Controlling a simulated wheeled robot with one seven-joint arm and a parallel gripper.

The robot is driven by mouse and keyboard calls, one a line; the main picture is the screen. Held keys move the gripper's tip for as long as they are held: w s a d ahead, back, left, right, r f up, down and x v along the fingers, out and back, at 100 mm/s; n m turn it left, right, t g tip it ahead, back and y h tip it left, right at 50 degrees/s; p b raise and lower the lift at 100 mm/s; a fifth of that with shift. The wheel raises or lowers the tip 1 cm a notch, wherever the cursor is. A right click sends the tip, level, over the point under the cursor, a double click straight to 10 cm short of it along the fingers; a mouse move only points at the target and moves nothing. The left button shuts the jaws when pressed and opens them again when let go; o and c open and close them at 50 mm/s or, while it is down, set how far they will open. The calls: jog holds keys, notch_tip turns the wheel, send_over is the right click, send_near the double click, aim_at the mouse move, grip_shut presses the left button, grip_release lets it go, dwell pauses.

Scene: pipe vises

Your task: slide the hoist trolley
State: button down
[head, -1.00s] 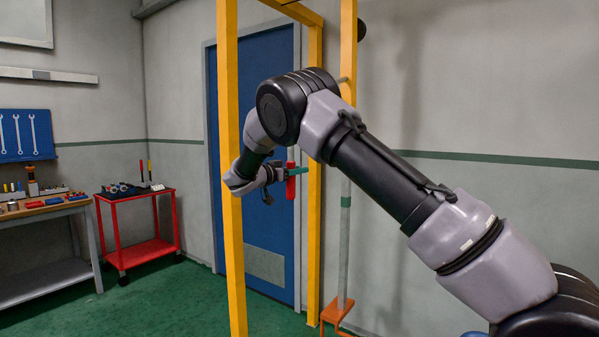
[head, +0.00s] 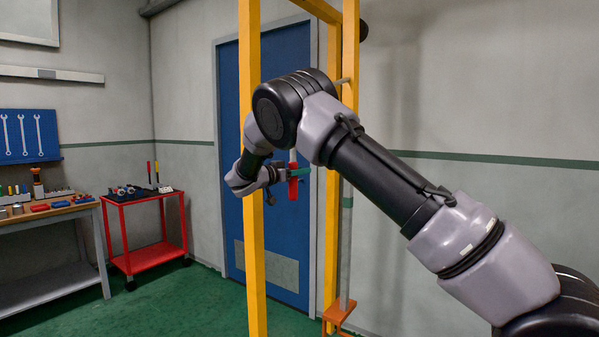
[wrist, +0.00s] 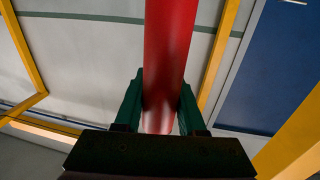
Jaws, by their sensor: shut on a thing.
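A red handle (head: 293,186) hangs upright from a thin grey rod (head: 293,156) inside the yellow frame. In the wrist view the red handle (wrist: 168,60) runs up the middle, between two dark green fingers. My gripper (head: 300,173) is shut on the handle, with a finger on each side. The rod's upper part is hidden behind my arm. I cannot make out the hoist trolley itself; the frame's top is mostly cut off by the picture edge.
The yellow frame's left post (head: 255,240) stands close to my wrist. Its other posts stand right of it, beside a grey pole (head: 345,240) on an orange foot. Behind are a blue door (head: 285,215), a red cart (head: 150,258) and a workbench (head: 50,220).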

jog(key=c, duration=0.5)
grip_release()
jog(key=shift+w+a, duration=0.2)
jog(key=shift+a, duration=0.25)
jog(key=shift+d, duration=0.1)
jog(key=v, duration=1)
jog(key=shift+s+a, duration=0.25)
jog(key=shift+s, duration=0.05)
